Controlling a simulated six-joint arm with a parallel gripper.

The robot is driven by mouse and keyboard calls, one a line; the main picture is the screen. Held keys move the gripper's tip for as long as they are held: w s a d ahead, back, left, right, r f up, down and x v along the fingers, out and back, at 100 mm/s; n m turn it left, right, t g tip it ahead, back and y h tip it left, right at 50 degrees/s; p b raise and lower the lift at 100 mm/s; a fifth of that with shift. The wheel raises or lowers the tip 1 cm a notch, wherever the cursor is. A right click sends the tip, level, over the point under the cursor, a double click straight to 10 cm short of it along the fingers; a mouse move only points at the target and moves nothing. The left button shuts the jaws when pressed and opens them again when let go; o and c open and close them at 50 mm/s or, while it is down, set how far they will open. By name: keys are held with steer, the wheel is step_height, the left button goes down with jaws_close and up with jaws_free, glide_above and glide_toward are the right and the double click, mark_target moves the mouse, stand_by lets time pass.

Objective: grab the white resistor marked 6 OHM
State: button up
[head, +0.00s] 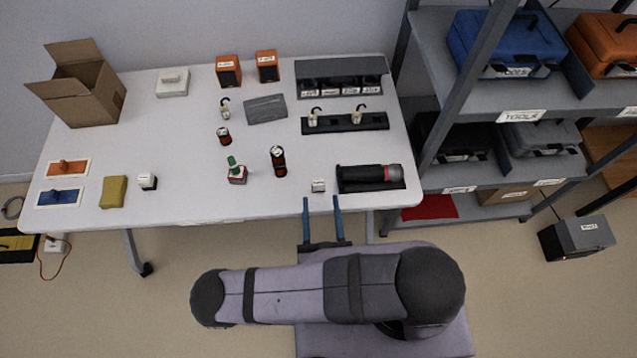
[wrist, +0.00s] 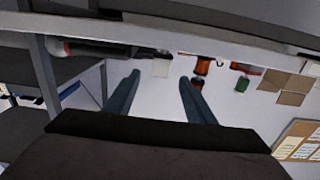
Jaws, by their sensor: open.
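A small white block (head: 318,186) with dark marks lies near the table's front edge, left of the black and red flashlight. Another white block with a dark lower part (head: 147,181) stands at the left front of the table. I cannot read 6 OHM on either block. My gripper (head: 320,198) is open and empty, its two blue fingers pointing at the nearer block from the front edge. In the wrist view my gripper (wrist: 159,77) is spread, with nothing between the fingers.
The flashlight (head: 370,178) lies close on the right, and a dark cylinder (head: 278,162) stands to the left. Two orange speakers (head: 228,71) (head: 267,66) and a grey rack (head: 340,78) are at the back. A shelf unit (head: 480,95) stands right of the table (head: 200,205).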

mark_target(319, 187)
steer(key=shift+w+r+p, duration=0.15)
steer(key=shift+w+p, duration=0.75)
steer(key=shift+w, duration=1.3)
steer(key=c, duration=1.2)
steer(key=shift+o, duration=0.2)
steer(key=shift+r, duration=0.1)
step_height(319, 187, up, 10)
steer(key=p, duration=0.9)
